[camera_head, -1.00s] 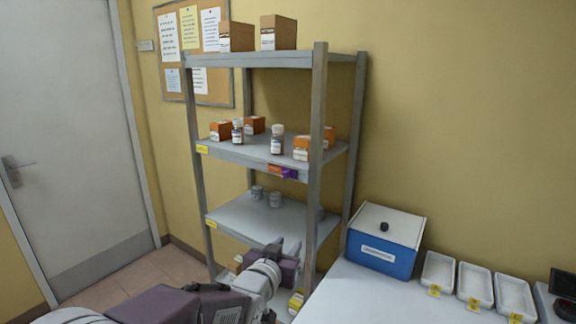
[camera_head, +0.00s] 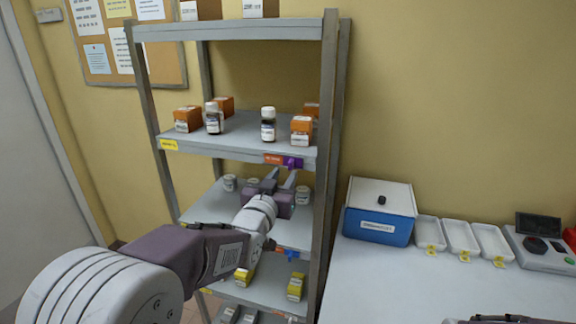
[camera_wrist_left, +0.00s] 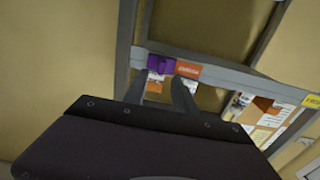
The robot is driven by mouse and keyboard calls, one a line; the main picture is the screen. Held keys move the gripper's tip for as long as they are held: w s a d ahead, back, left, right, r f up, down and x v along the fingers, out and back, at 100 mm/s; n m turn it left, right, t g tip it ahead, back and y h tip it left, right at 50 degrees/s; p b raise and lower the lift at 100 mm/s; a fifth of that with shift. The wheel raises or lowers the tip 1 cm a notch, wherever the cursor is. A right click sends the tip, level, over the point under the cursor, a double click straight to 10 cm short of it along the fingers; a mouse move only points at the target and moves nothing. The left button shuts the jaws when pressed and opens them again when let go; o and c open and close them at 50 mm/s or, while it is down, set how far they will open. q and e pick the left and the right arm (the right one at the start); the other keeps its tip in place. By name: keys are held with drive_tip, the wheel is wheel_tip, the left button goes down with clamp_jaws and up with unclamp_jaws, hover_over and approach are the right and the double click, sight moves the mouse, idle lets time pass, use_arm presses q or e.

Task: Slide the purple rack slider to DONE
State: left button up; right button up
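The purple slider (camera_head: 293,162) sits at the right end of the front edge of the rack's upper-middle shelf (camera_head: 225,147). An orange label (camera_head: 273,159) is just left of it; its text is too small to read. My left gripper (camera_head: 281,177) is below and in front of the slider, fingers pointing up toward that edge, open and empty. In the left wrist view the purple slider (camera_wrist_left: 160,63) and orange label (camera_wrist_left: 188,69) lie just beyond the two spread fingers (camera_wrist_left: 159,78). I see no clear contact.
Orange boxes (camera_head: 302,130) and bottles (camera_head: 268,124) stand above the slider's edge. Small jars (camera_head: 303,195) stand on the shelf below, around my gripper. A rack post (camera_head: 325,120) rises close to the right. A blue box (camera_head: 379,213) and white trays (camera_head: 460,237) sit on the counter.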

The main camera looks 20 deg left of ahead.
sight(289, 166)
use_arm(q)
drive_tip(key=w+p, duration=0.1)
drive_tip(key=w, duration=0.3)
drive_tip(key=shift+w+a, duration=0.1)
drive_tip(key=shift+w, duration=0.25)
drive_tip(key=shift+w+d, duration=0.15)
drive_tip(key=shift+d, duration=0.1)
drive_tip(key=shift+a, duration=0.15)
drive_tip(key=shift+c, duration=0.3)
clamp_jaws()
idle(0.4)
